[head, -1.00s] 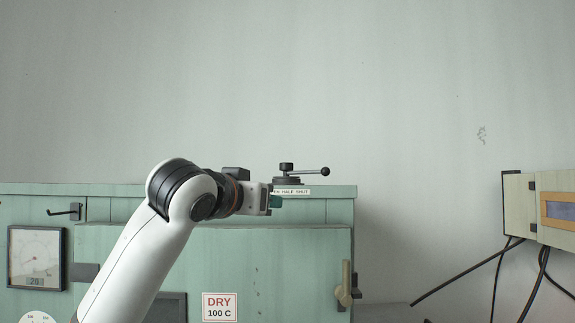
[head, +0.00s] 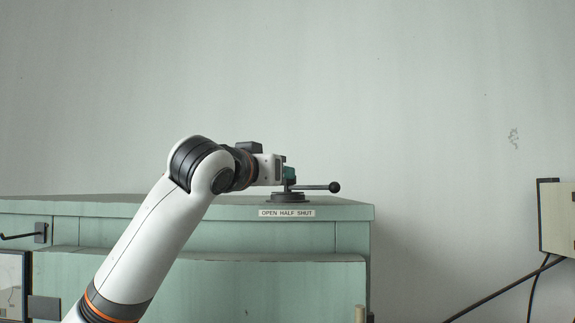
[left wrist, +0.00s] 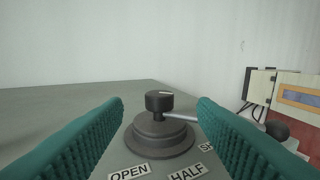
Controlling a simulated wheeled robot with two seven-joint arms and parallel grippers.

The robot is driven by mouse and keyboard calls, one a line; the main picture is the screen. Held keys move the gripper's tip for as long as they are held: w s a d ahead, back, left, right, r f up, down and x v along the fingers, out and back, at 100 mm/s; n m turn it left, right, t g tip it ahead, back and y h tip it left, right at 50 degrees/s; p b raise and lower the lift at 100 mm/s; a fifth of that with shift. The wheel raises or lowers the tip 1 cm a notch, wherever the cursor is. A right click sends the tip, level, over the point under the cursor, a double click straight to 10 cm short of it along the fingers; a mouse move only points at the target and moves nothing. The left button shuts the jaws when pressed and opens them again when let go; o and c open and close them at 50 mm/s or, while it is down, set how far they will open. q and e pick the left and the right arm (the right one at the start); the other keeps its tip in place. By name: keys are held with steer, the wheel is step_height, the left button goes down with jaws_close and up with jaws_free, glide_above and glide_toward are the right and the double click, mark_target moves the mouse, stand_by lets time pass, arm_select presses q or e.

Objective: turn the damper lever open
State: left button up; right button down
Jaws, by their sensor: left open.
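The damper lever is a dark round hub with a thin rod and a black ball knob (head: 334,187), on top of the green cabinet. Its rod points right, toward the SHUT end of the label (head: 286,213) reading OPEN HALF SHUT. My left gripper (head: 288,175) is open at the hub in the head view, partly hiding it. In the left wrist view the hub (left wrist: 158,102) shows between the two teal fingers, with a gap at each side. The right finger covers part of the rod; the ball (left wrist: 278,130) shows beyond it. My right gripper is out of view.
The green cabinet (head: 300,235) has a flat top, largely bare around the lever. A beige box (head: 556,215) with dark cables stands at the right. A hook (head: 40,233) juts from the cabinet front at the left. A plain wall is behind.

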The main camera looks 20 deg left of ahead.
arm_select(q)
steer(key=w, duration=0.1)
steer(key=w+p, duration=0.1)
steer(key=w, duration=0.1)
steer(key=w+p, duration=0.1)
steer(key=shift+w+d+r, duration=0.1)
steer(key=shift+w+d, duration=0.1)
steer(key=shift+d, duration=0.05)
steer(key=w, duration=0.1)
steer(key=w+p, duration=0.2)
steer(key=shift+w+d+f, duration=0.15)
steer(key=shift+w+f, duration=0.15)
steer(key=shift+w, duration=0.05)
steer(key=shift+c, duration=0.9)
jaws_close()
arm_select(e)
steer(key=r, duration=0.2)
steer(key=w+r, duration=0.1)
steer(key=r, duration=0.1)
steer(key=shift+a+r, duration=0.15)
steer(key=shift+r, duration=0.25)
